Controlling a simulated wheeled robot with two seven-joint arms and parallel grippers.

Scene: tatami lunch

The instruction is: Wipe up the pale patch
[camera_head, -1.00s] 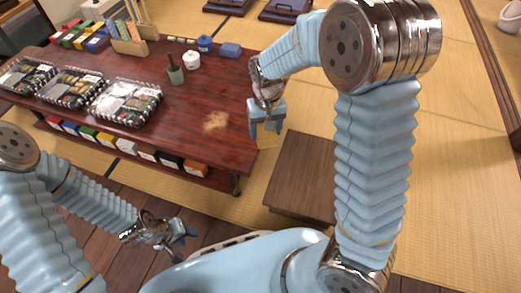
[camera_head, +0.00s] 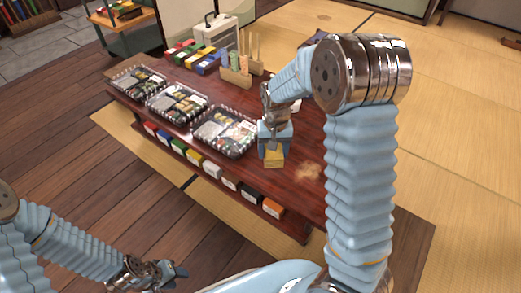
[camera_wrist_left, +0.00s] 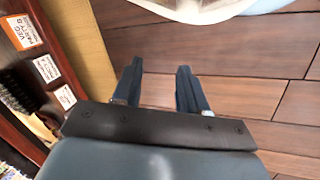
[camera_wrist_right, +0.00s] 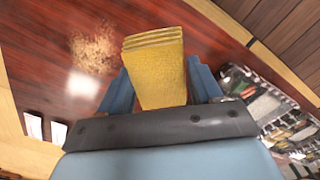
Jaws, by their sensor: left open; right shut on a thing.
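The pale patch (camera_head: 309,172) is a small tan smear on the dark red table (camera_head: 283,193), near its front edge at the right. It also shows in the right wrist view (camera_wrist_right: 93,50). My right gripper (camera_head: 275,150) is shut on a folded yellow cloth (camera_head: 274,158), which hangs below the fingers left of the patch. In the right wrist view the cloth (camera_wrist_right: 155,68) sticks out between the two fingers. The cloth is apart from the patch; I cannot tell whether it touches the table. My left gripper (camera_head: 172,273) is open and empty, low over the wooden floor, seen with spread fingers (camera_wrist_left: 158,90).
Several clear-lidded lunch boxes (camera_head: 224,131) stand along the table left of the cloth. Colored boxes (camera_head: 230,181) line a shelf below the front edge. A wooden holder (camera_head: 236,77) with sticks stands farther back. My right arm hides the table's right part.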

